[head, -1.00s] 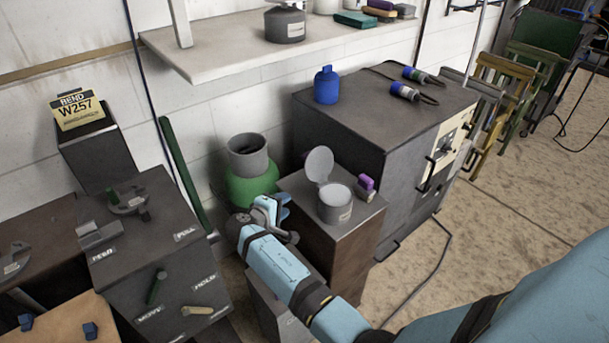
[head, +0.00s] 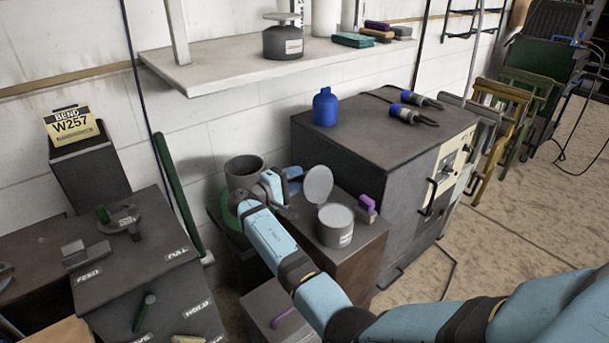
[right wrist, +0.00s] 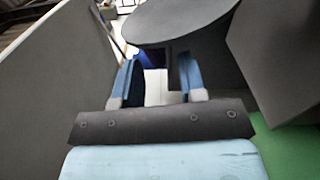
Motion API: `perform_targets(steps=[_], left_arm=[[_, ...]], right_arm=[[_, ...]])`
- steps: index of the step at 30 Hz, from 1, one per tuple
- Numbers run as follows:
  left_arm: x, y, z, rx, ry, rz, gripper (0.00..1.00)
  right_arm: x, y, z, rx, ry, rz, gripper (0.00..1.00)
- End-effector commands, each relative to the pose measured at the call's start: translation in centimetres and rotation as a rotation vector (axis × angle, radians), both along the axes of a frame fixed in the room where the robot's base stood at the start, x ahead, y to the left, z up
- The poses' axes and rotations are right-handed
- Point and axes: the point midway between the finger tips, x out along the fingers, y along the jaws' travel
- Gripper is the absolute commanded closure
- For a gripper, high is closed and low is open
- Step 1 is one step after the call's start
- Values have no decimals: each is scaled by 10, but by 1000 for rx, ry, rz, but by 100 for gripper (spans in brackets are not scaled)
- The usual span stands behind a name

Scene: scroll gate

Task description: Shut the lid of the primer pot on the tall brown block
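The primer pot (head: 336,228) is a grey can with a pale top, standing on the tall brown block (head: 358,250). Its round grey lid (head: 319,184) stands open and upright at the pot's far left edge. My right gripper (head: 294,179) is just left of and behind the lid, with its blue fingers partly hidden. In the right wrist view the fingers (right wrist: 160,85) are apart, with nothing visible held between them. A dark round disc (right wrist: 180,22), apparently the lid, is just beyond them; I cannot tell whether they touch it. My left gripper is not in view.
A purple-handled item (head: 367,207) stands right of the pot on the block. A grey open vessel (head: 243,172) is close left of my right gripper. A dark cabinet (head: 350,150) with a blue bottle (head: 325,107) stands behind. A white shelf (head: 220,75) overhangs the back.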

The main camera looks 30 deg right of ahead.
Motion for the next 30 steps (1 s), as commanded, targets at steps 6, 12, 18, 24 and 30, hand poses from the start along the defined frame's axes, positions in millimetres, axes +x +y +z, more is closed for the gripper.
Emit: perform_targets(steps=[6, 12, 18, 24, 30], left_arm=[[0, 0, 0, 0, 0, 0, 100], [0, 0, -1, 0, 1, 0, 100], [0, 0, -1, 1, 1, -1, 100], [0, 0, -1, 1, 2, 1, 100], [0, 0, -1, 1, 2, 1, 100]], right_arm=[[2, -27, 0, 0, -1, 0, 62], [3, -34, 0, 0, -1, 1, 62], [3, -34, 0, 0, -1, 1, 64], [3, -33, 0, 1, 0, 1, 100], [2, -34, -1, 1, -1, 1, 100]])
